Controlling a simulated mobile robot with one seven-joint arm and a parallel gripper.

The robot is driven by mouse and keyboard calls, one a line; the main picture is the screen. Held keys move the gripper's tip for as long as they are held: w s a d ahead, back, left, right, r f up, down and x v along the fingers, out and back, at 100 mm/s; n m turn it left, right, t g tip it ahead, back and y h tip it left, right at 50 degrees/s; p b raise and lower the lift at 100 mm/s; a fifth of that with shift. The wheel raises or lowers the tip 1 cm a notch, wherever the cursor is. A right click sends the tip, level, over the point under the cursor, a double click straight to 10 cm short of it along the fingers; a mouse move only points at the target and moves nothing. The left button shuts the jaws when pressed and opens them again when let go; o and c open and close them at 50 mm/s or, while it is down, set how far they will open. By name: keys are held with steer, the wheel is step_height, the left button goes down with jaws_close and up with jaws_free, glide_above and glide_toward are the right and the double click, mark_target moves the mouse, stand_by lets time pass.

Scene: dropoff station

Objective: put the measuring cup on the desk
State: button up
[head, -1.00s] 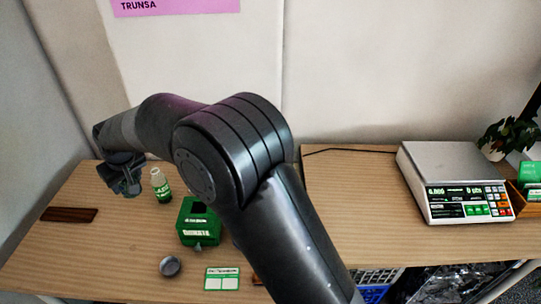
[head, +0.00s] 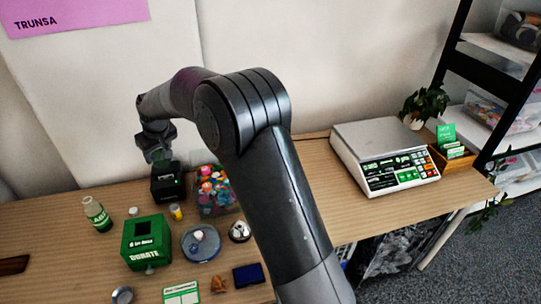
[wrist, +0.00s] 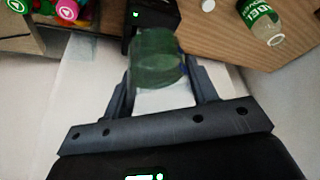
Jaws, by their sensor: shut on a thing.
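My gripper (wrist: 160,82) is shut on a dark green, see-through cup, which I take to be the measuring cup (wrist: 158,57). The cup sits between the two fingers in the wrist view. In the head view my gripper (head: 156,148) is at the upper left, near the wall, and the cup shows only as a small greenish patch below it. A black device on the desk is just below it in the picture. The wooden desk (head: 345,212) runs across the head view.
On the desk stand a green donation box (head: 146,243), a labelled bottle (head: 97,214), the black device (head: 167,184), a bin of colourful items (head: 214,190) and a round blue-rimmed dish (head: 200,244). A scale (head: 384,155) stands right. Bare wood lies between my arm and the scale.

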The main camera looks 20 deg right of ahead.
steer(key=w+d+m+h, duration=0.1)
steer(key=w+d+m, duration=0.15)
steer(key=d, duration=1.15)
steer(key=w+d+m, duration=0.1)
steer(key=w+d, duration=0.3)
steer(key=d, duration=1)
steer(key=s+d+m+t+h, duration=0.1)
steer(key=s+d+m, duration=0.15)
steer(key=d, duration=1.25)
steer(key=s+d+m, duration=0.1)
steer(key=s+d, duration=0.3)
steer(key=d, duration=1.1)
step_height(320, 180, down, 11)
steer(key=w+a+f, duration=0.4)
steer(key=w+a, duration=0.1)
steer(key=w+a+f, duration=0.2)
steer(key=w, duration=0.1)
steer(key=shift+w+a+f, duration=0.25)
steer(key=shift+a+f, duration=0.15)
steer(key=shift+f, duration=2)
steer(key=shift+f, duration=0.15)
steer(key=o, duration=1)
